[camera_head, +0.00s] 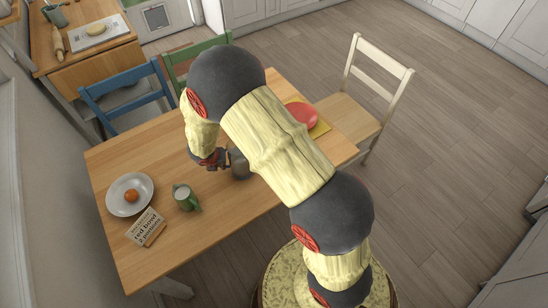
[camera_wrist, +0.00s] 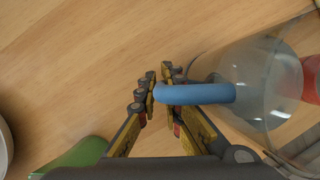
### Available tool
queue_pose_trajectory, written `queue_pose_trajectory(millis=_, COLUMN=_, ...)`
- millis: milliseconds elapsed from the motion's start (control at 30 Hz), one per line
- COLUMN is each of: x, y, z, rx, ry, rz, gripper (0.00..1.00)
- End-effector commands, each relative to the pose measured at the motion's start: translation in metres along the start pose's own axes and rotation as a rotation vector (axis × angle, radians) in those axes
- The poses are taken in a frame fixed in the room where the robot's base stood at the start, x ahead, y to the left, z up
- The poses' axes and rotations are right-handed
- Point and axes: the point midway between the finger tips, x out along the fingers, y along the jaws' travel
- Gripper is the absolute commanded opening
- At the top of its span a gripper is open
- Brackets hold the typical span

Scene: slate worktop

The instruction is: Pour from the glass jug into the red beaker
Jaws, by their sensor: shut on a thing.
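The glass jug (camera_wrist: 262,60) is clear with a blue handle (camera_wrist: 195,94). My gripper (camera_wrist: 154,92) is shut on the end of that handle in the wrist view. In the head view the jug (camera_head: 240,166) is a greyish shape beside my gripper (camera_head: 214,158), partly behind my arm. I cannot tell whether it touches the table or what it holds. A red round vessel (camera_head: 303,114) lies on a yellow mat (camera_head: 320,129) at the table's far right, partly hidden by my arm. Its shape looks more like a bowl than a beaker. Red (camera_wrist: 312,78) also shows at the wrist view's right edge.
A white plate (camera_head: 115,203) with an orange ball-like thing (camera_head: 131,196) and a card reading "red bowl 2 portions" (camera_head: 146,226) are further left. Chairs stand around the table.

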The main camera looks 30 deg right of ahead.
Motion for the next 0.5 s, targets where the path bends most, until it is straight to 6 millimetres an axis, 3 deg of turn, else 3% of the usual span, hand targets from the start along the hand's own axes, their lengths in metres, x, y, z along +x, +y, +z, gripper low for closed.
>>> queue_pose_trajectory(millis=500, x=-0.0098, y=0.0, z=0.0063, rx=0.036, ry=-0.005, rz=0.078, gripper=0.0)
